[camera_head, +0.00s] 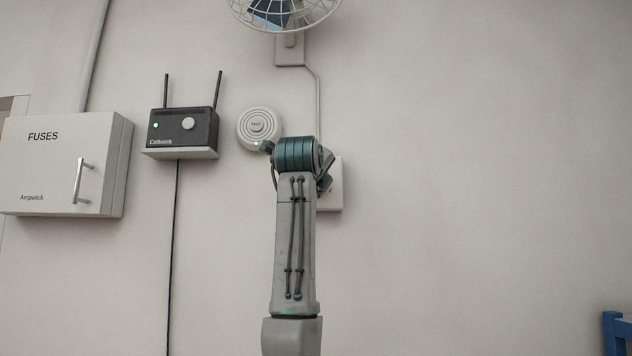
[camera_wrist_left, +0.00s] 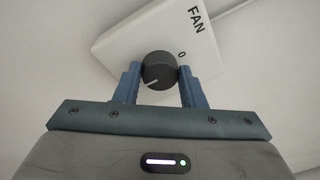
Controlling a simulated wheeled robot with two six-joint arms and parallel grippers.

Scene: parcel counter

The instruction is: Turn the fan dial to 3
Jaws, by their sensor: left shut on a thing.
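The fan dial (camera_wrist_left: 158,66) is a dark round knob on a white control box (camera_wrist_left: 118,48) marked FAN. In the left wrist view its white pointer line is toward the lower left, and a 0 is printed at its upper right. No other numbers are readable there. My left gripper (camera_wrist_left: 158,76) has its two blue fingers on either side of the dial and is shut on it. In the head view my arm hides the dial and fingers; only the right part of the control box (camera_head: 335,185) shows. My right gripper is in neither view.
On the wall, left of the arm, are a round smoke alarm (camera_head: 260,122), a black router (camera_head: 172,130) on a shelf (camera_head: 180,154) and a fuse box (camera_head: 65,170). The caged fan (camera_head: 285,25) is above. The wall to the right is clear; blue furniture (camera_head: 617,332) shows at lower right.

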